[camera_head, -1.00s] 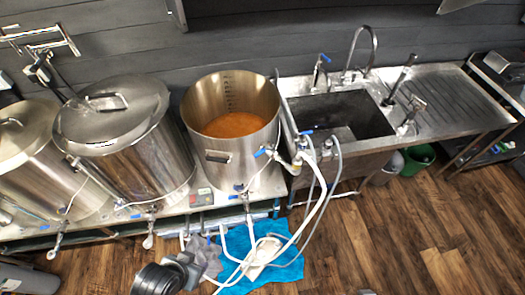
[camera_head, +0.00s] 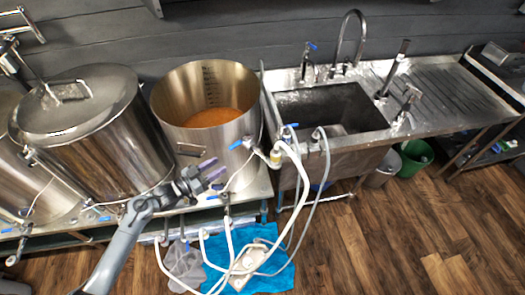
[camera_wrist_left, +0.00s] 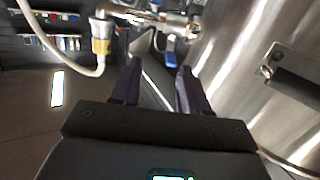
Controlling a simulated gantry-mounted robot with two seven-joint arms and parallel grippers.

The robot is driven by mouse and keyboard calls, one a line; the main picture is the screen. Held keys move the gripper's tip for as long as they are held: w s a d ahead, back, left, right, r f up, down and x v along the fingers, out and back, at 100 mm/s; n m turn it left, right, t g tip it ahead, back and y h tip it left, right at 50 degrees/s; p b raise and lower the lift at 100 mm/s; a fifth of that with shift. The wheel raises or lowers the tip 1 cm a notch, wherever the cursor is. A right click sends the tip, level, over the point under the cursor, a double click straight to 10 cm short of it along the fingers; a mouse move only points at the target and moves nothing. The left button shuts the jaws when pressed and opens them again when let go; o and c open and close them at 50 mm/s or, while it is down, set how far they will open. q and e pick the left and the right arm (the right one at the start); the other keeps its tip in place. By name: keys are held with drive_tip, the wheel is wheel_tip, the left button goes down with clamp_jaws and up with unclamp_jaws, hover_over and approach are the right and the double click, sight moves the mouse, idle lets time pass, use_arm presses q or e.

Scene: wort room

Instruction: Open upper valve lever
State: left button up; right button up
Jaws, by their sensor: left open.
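The open steel kettle (camera_head: 167,110) holds orange-brown liquid. Its upper valve has a blue lever (camera_head: 236,144) on the kettle's right front side. My left gripper (camera_head: 212,168) is open and empty, in front of the kettle, a little left of and below that lever in the head view. In the left wrist view, the open dark fingers (camera_wrist_left: 158,72) point toward a blue lever (camera_wrist_left: 170,58) on a metal fitting, which shows just beyond and between the fingertips. No contact shows. My right gripper is in neither view.
A white hose (camera_head: 292,200) and a grey hose hang from the fittings right of the kettle. A lower blue-levered valve (camera_head: 227,198) sits beneath. Lidded kettles (camera_head: 100,130) stand left, a sink (camera_head: 335,112) right. A blue cloth (camera_head: 262,270) lies on the wooden floor.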

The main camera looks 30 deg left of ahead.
sight(242, 141)
use_arm(q)
drive_tip(key=shift+t, duration=0.4)
drive_tip(key=x, duration=0.4)
drive_tip(key=a+r+x, duration=0.1)
drive_tip(key=x, duration=0.3)
drive_tip(key=a+x, duration=0.1)
drive_tip(key=x, duration=0.3)
drive_tip(key=shift+w+r, duration=0.35)
drive_tip(key=shift+w, duration=0.15)
clamp_jaws()
